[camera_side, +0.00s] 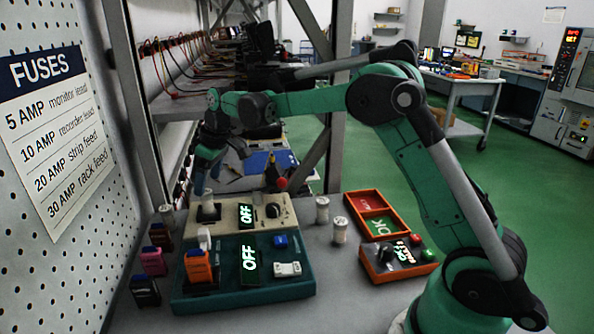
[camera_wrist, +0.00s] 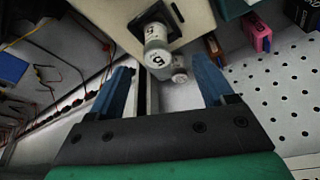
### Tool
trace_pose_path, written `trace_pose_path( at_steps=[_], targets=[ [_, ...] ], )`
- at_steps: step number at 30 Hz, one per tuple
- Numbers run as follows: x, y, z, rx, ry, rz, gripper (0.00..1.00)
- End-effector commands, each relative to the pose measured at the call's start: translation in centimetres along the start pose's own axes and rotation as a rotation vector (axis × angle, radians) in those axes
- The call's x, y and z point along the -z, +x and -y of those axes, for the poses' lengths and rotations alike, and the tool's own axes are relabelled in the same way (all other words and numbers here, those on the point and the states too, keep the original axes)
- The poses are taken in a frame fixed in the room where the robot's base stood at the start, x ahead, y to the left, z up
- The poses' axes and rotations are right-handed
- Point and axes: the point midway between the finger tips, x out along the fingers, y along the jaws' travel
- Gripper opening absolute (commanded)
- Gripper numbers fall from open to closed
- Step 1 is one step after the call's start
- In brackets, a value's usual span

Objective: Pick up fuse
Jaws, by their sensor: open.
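Several small white cylindrical fuses are in the side view. One fuse (camera_side: 208,207) stands upright in a dark socket on the beige unit (camera_side: 236,214), whose display reads OFF. In the wrist view this fuse (camera_wrist: 156,34) shows at top centre. A second white cylinder (camera_wrist: 179,73) is close beside it there, and seems to be the fuse (camera_side: 166,213) on the bench left of the unit. My gripper (camera_side: 207,184) points down above the socketed fuse. Its blue fingers (camera_wrist: 162,72) are open and apart, with nothing held.
A teal unit (camera_side: 245,282) reading OFF, with an orange plug-in fuse (camera_side: 197,266), stands in front. More coloured fuses, one pink (camera_side: 153,261), line the left by the pegboard. Two white cylinders (camera_side: 321,210) (camera_side: 339,230) stand right. An orange tray (camera_side: 366,203) and tester (camera_side: 396,258) lie further right.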

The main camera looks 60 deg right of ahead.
Motion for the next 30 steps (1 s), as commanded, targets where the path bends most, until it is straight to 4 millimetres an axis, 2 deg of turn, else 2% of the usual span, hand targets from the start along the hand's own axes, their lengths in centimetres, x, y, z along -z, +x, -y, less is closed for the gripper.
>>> trace_pose_path(
  at_steps=[15,24,25,26,30],
  targets=[
    [0.1,5.8,-0.3,0.005,-0.009,0.006,0.75],
    [0.1,6.3,-0.3,0.005,-0.009,0.005,0.75],
    [0.1,6.3,-0.3,0.005,-0.009,0.005,0.72],
    [0.1,6.3,-0.3,0.005,-0.009,0.005,0.63],
    [0.1,6.3,-0.3,0.005,-0.009,0.005,0.24]
  ],
)
